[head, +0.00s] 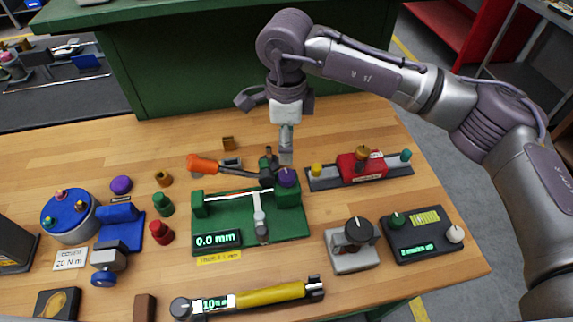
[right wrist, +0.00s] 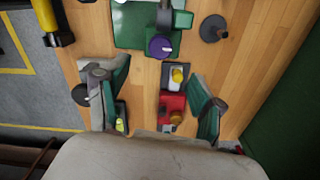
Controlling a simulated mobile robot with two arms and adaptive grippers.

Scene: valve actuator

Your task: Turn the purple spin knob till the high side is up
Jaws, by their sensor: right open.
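The purple spin knob (head: 288,177) sits on top of the green block at the right end of the green gauge fixture (head: 292,226). It also shows in the right wrist view (right wrist: 160,47), with a small pale mark on its side toward the right. I cannot tell which side of it is high. The fixture's display (head: 217,240) reads 0.0 mm. My right gripper (head: 286,158) hangs just behind the knob in the head view, apart from it. In the right wrist view, its fingers (right wrist: 158,76) are spread wide and empty. My left gripper is not in view.
A red block on a grey rail (head: 361,165) stands to the right. A grey box with a black knob (head: 352,246) and a yellow-handled wrench (head: 270,295) are in front. A loose purple cap (head: 121,184) lies left.

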